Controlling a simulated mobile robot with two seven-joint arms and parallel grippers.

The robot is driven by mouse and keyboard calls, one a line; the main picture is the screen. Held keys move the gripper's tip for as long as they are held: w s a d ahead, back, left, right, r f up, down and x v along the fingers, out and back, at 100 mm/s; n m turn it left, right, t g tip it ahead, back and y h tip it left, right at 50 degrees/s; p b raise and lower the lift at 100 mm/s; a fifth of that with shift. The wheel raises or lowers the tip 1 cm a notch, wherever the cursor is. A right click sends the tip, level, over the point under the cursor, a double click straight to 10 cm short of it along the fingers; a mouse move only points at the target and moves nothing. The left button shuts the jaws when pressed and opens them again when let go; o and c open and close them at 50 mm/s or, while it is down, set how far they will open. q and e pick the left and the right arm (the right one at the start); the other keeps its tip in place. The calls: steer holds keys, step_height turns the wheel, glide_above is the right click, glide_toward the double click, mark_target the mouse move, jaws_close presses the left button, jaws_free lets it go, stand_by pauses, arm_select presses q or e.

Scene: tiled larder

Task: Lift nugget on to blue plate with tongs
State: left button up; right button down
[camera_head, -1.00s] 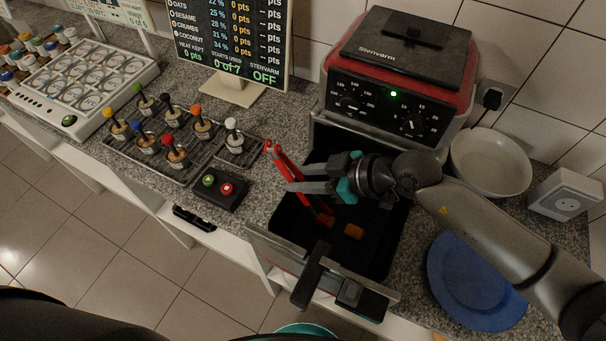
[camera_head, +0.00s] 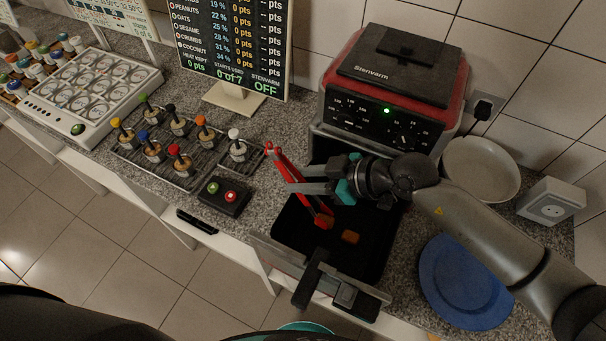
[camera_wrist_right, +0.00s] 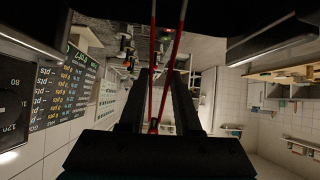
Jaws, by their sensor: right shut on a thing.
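My right gripper (camera_head: 296,179) is shut on the red tongs (camera_head: 278,160), which slant down into the dark drawer (camera_head: 290,222) of the Stenvarm warmer. The tongs also show as two thin red arms between my fingers in the right wrist view (camera_wrist_right: 174,60). An orange-brown nugget (camera_head: 350,237) lies on the drawer floor, just right of the tong tips. Another orange-red piece (camera_head: 325,221) is at the tong tips; I cannot tell whether it is pinched. The blue plate (camera_head: 465,282) lies empty on the counter, right of the drawer. My left gripper is not in view.
The black and red Stenvarm warmer (camera_head: 400,70) stands behind the open drawer. A two-button box (camera_head: 224,196) and a rack of coloured-knob shakers (camera_head: 180,150) stand left. The drawer front and handle (camera_head: 310,280) stick out.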

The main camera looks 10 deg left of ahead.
arm_select(q)
step_height(320, 180, up, 4)
steer(key=p, duration=0.2)
steer(key=shift+f+p, duration=0.25)
steer(key=shift+p, duration=0.1)
arm_select(e)
step_height(320, 180, up, 8)
steer(key=shift+r, duration=0.25)
